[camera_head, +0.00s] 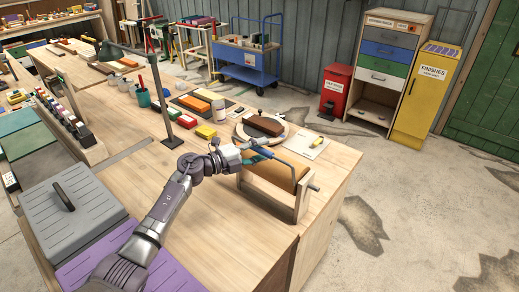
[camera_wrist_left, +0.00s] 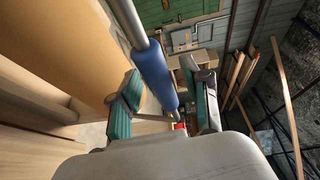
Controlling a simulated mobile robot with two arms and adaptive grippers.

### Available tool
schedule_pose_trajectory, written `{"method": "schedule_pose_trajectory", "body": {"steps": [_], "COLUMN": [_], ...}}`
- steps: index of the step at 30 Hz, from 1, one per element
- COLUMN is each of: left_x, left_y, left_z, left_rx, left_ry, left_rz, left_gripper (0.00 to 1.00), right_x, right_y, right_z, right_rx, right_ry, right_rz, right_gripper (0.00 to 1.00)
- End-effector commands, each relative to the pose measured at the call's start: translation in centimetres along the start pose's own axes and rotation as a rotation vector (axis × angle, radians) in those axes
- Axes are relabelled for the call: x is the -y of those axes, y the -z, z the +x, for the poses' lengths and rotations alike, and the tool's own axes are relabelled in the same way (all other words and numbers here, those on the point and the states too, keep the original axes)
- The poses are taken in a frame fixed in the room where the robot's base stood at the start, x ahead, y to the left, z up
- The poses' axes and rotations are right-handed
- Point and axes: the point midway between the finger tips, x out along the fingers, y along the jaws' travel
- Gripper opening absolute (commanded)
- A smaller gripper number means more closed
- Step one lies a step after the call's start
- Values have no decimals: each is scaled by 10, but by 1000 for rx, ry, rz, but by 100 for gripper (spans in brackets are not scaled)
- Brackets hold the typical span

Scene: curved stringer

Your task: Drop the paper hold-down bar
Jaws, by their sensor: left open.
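The paper hold-down bar (camera_head: 284,160) is a thin grey metal bar with a blue grip, above the near side of a brown paper roll (camera_head: 272,170) in a wooden stand (camera_head: 303,197). In the left wrist view its blue sleeve (camera_wrist_left: 155,72) runs between the two teal fingertips. My left gripper (camera_head: 256,153) is open at the bar's blue-grip end, with a finger on either side of it in the left wrist view (camera_wrist_left: 165,105). I cannot tell whether a finger touches the sleeve. The gripper partly hides the roll's left end. My right gripper is not in view.
A round plate (camera_head: 242,134) with a dark brown block stands behind the gripper. Yellow, red and orange blocks lie left of it on the workbench (camera_head: 210,225). A dark post (camera_head: 160,105) rises farther left. The bench's front middle is clear.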

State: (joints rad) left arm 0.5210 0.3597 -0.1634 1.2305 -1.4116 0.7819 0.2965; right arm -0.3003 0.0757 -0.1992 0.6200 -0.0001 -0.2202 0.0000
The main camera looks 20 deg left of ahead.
Motion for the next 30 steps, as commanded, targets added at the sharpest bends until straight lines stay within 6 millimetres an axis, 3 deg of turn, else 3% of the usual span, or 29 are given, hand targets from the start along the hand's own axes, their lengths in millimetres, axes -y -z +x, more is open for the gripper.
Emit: {"method": "schedule_pose_trajectory", "body": {"steps": [5,13,30], "left_x": [0,0,1], "left_y": [0,0,-1], "left_z": [0,0,2], "left_rx": [0,0,-1], "left_ry": [0,0,0], "left_rz": [0,0,0], "left_gripper": [44,0,0], "right_x": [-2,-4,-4], "right_y": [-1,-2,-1], "right_z": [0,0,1], "right_rx": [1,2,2], "right_ry": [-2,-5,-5], "right_rz": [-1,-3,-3], "right_gripper": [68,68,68]}}
